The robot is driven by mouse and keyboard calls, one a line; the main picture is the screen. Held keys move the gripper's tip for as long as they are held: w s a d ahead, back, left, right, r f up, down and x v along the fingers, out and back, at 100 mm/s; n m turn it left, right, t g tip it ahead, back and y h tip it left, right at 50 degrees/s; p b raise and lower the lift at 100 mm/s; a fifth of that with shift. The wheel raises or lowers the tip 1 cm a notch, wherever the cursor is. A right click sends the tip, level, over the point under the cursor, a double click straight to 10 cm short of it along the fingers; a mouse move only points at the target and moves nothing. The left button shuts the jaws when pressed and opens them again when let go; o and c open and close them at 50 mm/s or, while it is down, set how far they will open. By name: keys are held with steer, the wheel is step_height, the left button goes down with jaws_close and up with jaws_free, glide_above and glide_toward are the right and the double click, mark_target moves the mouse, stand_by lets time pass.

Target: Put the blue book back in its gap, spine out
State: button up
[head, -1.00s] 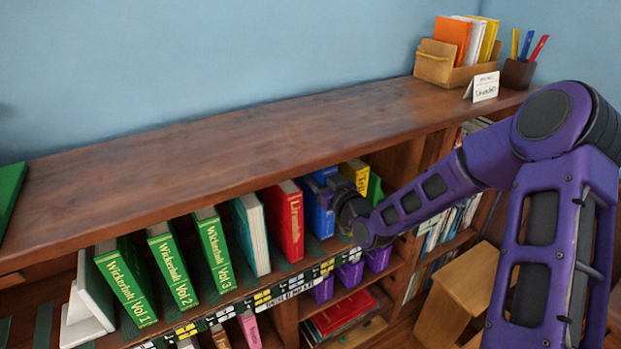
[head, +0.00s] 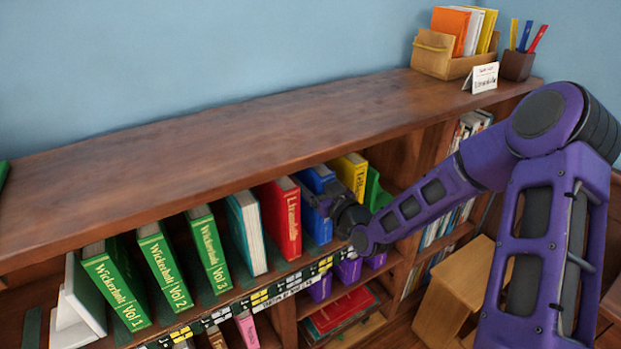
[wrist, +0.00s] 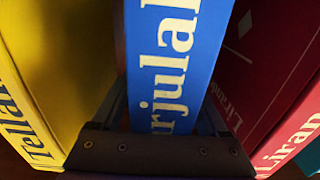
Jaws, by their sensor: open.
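The blue book (head: 311,196) stands on the shelf with its lettered spine facing out, between the red book (head: 280,218) and the yellow book (head: 350,172). In the wrist view the blue book (wrist: 172,55) fills the middle, with the yellow book (wrist: 55,70) on the left and the red book (wrist: 272,85) on the right. My gripper (head: 338,210) is at the blue book's spine. In the wrist view my gripper (wrist: 168,100) is open, with one finger on each side of the blue book. Finger contact cannot be told. The book's rear is hidden.
Green books (head: 168,265) and a teal book (head: 246,232) stand left of the red one. A white bookend (head: 82,300) is at the far left. The shelf top (head: 230,150) overhangs the row. A box (head: 452,52) and pen cup (head: 518,64) stand on top.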

steer(key=shift+r, duration=0.2)
steer(key=v, duration=1.2)
steer(key=shift+f, duration=0.1)
